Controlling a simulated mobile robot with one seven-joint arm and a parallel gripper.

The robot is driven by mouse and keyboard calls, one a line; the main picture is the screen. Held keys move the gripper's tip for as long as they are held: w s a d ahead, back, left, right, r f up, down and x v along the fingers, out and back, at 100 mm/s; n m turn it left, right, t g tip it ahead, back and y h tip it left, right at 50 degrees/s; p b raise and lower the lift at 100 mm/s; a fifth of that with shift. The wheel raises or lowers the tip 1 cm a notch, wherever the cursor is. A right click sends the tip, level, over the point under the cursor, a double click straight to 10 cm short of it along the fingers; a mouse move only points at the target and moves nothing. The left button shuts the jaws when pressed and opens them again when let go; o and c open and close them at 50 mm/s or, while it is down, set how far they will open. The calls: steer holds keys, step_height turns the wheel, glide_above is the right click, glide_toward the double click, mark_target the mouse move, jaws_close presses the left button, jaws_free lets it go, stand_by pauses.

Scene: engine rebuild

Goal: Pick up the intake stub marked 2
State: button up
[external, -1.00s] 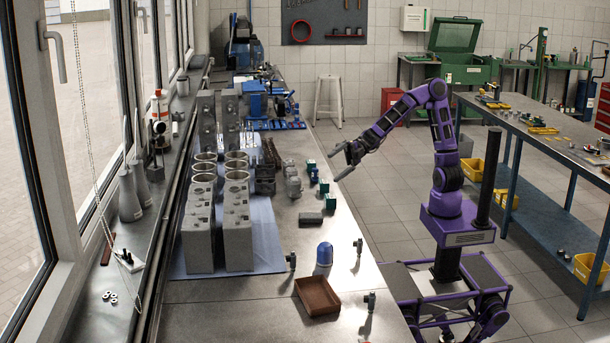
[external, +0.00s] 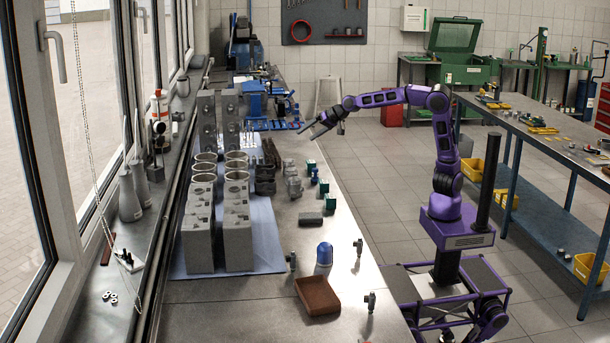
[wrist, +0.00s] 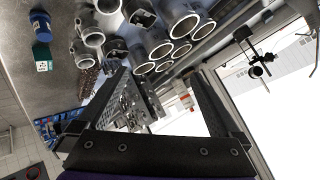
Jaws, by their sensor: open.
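My gripper (external: 308,129) is open and empty, raised above the bench's right edge in the external view. Its two spread fingers (wrist: 160,76) frame the wrist view. Grey flanged tubular castings, possibly the intake stubs, stand on the bench (external: 293,186) below and nearer the camera than the gripper. In the wrist view, ring-mouthed grey castings (wrist: 93,38) show at the upper left, beyond the fingertips. Smaller grey pipe-like fittings stand near the bench front, one by the right edge (external: 358,246). I cannot read a 2 on any part.
Green blocks (external: 331,202) and a blue-capped part (wrist: 41,24) stand beside the castings. Grey cylinders (external: 206,168) and engine blocks (external: 238,238) crowd the bench's left. A brown tray (external: 317,296) and a blue-white bottle (external: 323,258) are in front. The bench between is partly clear.

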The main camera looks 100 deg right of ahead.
steer(key=s+d+f+n+g+h, duration=0.25)
steer(key=d+n, duration=0.35)
steer(key=d, duration=0.4)
steer(key=s+d+f+n+g+h, duration=0.1)
steer(key=s+d+n+h, duration=0.2)
steer(key=d+n, duration=0.55)
steer(key=m+t+y+p, duration=0.2)
steer(key=t+y+p, duration=0.1)
steer(key=t+y, duration=0.3)
glide_toward(297, 171)
steer(key=shift+g+h, duration=0.25)
steer(key=d, duration=0.1)
steer(key=s+d, duration=0.1)
steer(key=d, duration=0.1)
steer(key=d+f, duration=0.1)
steer(key=shift+s+d, duration=0.3)
steer(key=s+a+m+t+y, duration=0.2)
steer(key=s+a, duration=0.1)
steer(key=s, duration=0.1)
steer(key=x, duration=0.8)
steer(key=r+x, duration=0.1)
steer(key=x, duration=0.3)
steer(key=shift+w+d, duration=0.1)
steer(key=shift+d, duration=0.2)
steer(key=shift+r+b+x, duration=0.2)
steer(key=shift+b+x, duration=0.1)
steer(key=shift+x, duration=2.45)
steer(key=shift+w+a, duration=0.1)
steer(key=shift+a, duration=0.1)
jaws_close()
